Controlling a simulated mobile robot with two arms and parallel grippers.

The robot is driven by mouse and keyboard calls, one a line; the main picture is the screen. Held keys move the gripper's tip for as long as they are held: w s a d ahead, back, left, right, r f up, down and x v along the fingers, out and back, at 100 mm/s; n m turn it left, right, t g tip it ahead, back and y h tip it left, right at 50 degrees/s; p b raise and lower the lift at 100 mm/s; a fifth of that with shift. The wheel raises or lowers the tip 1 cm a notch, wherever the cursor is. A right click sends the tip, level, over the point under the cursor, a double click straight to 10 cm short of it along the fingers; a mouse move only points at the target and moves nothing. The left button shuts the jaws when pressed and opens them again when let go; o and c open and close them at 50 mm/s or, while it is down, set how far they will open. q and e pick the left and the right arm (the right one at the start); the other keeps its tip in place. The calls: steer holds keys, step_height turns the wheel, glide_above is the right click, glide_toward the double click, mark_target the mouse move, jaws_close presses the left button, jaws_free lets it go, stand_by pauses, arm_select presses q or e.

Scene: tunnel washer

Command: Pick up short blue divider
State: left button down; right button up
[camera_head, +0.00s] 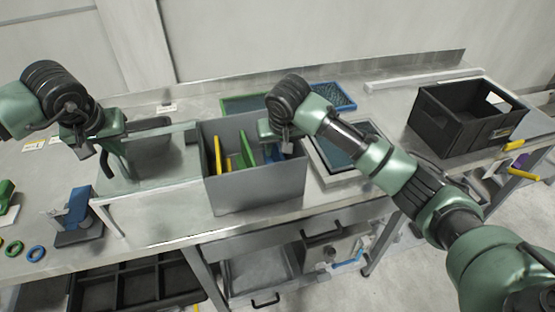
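A grey open box (255,194) stands on the metal bench and holds upright dividers. A yellow divider (218,156) is at its left, with a green divider (247,149) to the right of it. A blue divider (271,153) shows in part further right, near my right gripper. My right gripper (276,142) reaches into the right side of the box from above. Its fingertips are largely hidden, so I cannot tell whether it touches the blue divider. My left gripper (104,158) is over the left part of the bench, apart from the box. Its finger gap is unclear.
A black crate (440,128) stands at the right. Green (234,104) and blue (347,93) trays lie behind the box. A blue piece in a grey holder (77,228) and small rings (36,254) are at the left. A low clear-topped stand (150,190) adjoins the box.

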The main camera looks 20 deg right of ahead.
steer(key=shift+w+f, duration=0.1)
steer(key=shift+f, duration=0.1)
jaws_close()
stand_by(1.3)
